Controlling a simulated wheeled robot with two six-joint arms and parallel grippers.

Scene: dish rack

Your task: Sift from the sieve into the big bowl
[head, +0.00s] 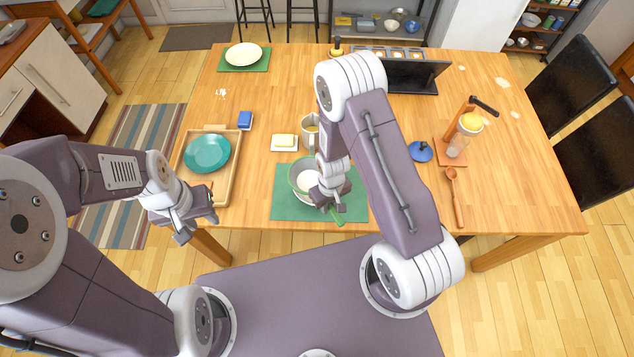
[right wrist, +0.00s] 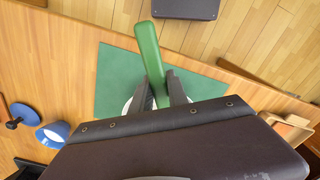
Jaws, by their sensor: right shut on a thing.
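The green sieve (head: 299,172) with white powder in it is at the middle front of the table, over a white bowl (head: 306,199) that it largely hides. I cannot tell whether sieve and bowl touch. My right gripper (head: 335,203) is shut on the sieve's green handle, which also shows between the fingers in the right wrist view (right wrist: 150,60). The handle points toward the table's front edge. My left gripper (head: 197,226) is open and empty, off the table's front left edge by the wooden tray.
A green mat (head: 285,208) lies under the bowl. A wooden spoon (head: 456,198) lies right.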

